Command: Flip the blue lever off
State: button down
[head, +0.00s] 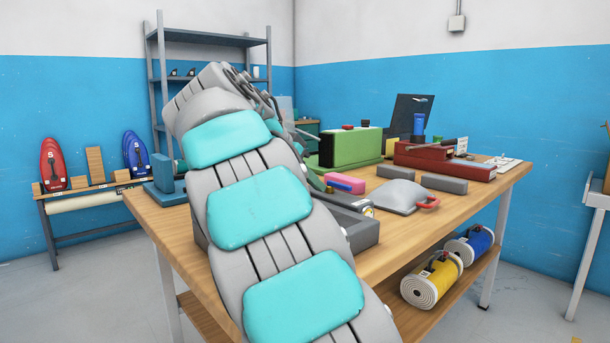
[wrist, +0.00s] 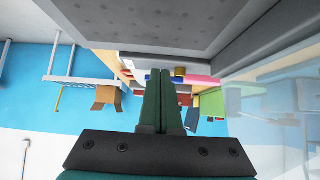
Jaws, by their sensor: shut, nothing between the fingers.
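I cannot make out a blue lever for certain in either view. My gripper (wrist: 166,78) shows in the wrist view as two dark green fingers pressed together, with nothing between them. In the head view my arm covers the middle of the workbench, and my gripper is hidden behind it. A grey box (head: 364,232) stands on the bench, partly hidden by my arm. A large grey surface (wrist: 150,22) fills the top of the wrist view, close to the fingers; I cannot tell whether they touch it.
The wooden workbench (head: 455,208) holds a green machine (head: 350,148), a dark red machine (head: 445,160), a pink block (head: 345,183), a grey pad (head: 396,196) and a blue cylinder (head: 419,124).

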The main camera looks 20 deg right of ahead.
jog(key=shift+w+d+f+p, duration=0.2)
jog(key=shift+w+d, duration=0.1)
jog(key=shift+d, duration=0.55)
jog(key=shift+w+d+f+p, duration=0.15)
jog(key=shift+w+d, duration=0.1)
jog(key=shift+d, duration=0.55)
jog(key=shift+w+d+f+p, duration=0.1)
jog(key=shift+w+d+f, duration=0.15)
jog(key=shift+d, duration=0.6)
